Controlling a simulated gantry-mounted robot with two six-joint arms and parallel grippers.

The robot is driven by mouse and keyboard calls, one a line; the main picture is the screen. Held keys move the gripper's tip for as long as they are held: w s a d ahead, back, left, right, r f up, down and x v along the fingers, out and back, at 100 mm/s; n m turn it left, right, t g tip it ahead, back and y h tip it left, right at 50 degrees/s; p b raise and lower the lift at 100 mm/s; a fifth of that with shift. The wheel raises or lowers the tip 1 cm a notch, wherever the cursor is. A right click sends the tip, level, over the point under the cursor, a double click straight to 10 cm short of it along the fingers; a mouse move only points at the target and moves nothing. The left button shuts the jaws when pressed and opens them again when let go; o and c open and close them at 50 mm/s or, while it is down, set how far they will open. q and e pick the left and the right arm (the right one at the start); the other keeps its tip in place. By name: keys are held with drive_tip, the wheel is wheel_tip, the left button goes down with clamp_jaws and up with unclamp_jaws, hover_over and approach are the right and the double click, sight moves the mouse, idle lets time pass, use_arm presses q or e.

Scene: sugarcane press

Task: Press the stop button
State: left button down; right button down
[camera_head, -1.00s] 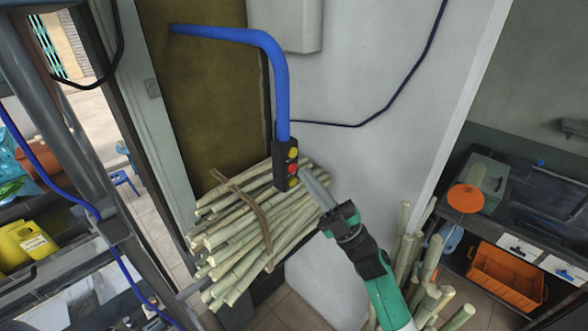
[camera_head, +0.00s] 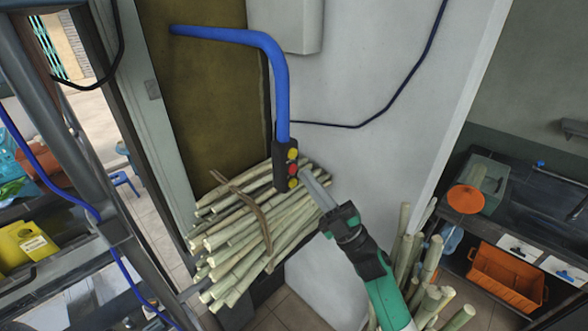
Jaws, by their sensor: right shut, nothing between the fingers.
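The control box (camera_head: 282,158) is dark and hangs at the lower end of a blue bent pipe (camera_head: 270,48). It carries a column of small round buttons (camera_head: 292,169) in yellow and red on its right-hand face. The buttons are too small to read any label. My right gripper (camera_head: 304,174) is shut and empty. Its grey fingertips point up and left at the box, just right of the middle and lower buttons. I cannot tell whether the tips touch a button. My left gripper is not in view.
A tied bundle of sugarcane (camera_head: 246,232) lies behind and below the box. More cane (camera_head: 430,270) stands upright at the lower right. An orange crate (camera_head: 505,275) sits under the dark counter at right. The white wall (camera_head: 360,150) is bare behind my right gripper.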

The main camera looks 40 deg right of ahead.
idle(0.6)
drive_tip(key=shift+w+b, duration=0.45)
drive_tip(key=shift+w+a+b, duration=0.1)
drive_tip(key=shift+w+b, duration=0.3)
idle(0.5)
drive_tip(key=shift+s+r+p, duration=0.1)
drive_tip(key=shift+s+p, duration=0.2)
drive_tip(key=shift+p, duration=0.1)
drive_tip(key=shift+s+p, duration=0.4)
drive_tip(key=shift+s, duration=0.1)
